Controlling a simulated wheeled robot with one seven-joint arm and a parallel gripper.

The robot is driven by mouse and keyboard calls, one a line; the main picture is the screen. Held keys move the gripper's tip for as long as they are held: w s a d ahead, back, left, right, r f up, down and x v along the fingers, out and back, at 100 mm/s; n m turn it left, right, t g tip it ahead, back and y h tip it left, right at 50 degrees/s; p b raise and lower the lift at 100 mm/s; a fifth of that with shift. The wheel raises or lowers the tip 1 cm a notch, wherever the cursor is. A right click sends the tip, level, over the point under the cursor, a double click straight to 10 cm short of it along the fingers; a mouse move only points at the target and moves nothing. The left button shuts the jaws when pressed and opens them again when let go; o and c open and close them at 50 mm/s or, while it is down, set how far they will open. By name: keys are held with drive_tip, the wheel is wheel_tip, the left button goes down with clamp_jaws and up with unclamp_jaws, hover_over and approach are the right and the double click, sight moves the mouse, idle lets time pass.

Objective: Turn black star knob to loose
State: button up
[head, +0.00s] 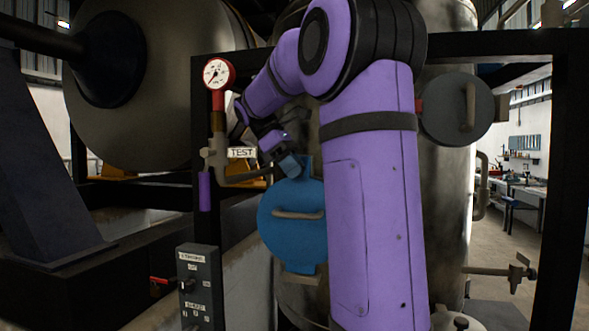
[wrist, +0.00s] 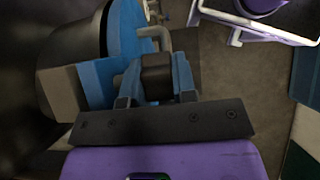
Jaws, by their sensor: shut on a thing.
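A round blue cover (head: 292,222) with a grey bar handle (head: 298,214) is on the metal vessel, left of my arm in the head view. The blue cover also shows at the upper left of the wrist view (wrist: 124,32). The dark, blocky knob (wrist: 157,72) sits at the cover's edge. My gripper (wrist: 157,85) is shut on this knob, one finger on each side. Its star shape cannot be made out. In the head view my gripper (head: 291,165) is at the top of the blue cover, and the knob is hidden there.
A red-rimmed gauge (head: 217,75) on a pipe and a TEST label (head: 242,153) are left of my gripper. A grey switch box (head: 199,285) stands lower left. A dark frame post (head: 557,190) is at the right, with open floor (head: 510,240) beside it.

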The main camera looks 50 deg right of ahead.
drive_tip(key=shift+g+h, duration=0.3)
drive_tip(key=shift+g, duration=0.6)
drive_tip(key=o, duration=0.9)
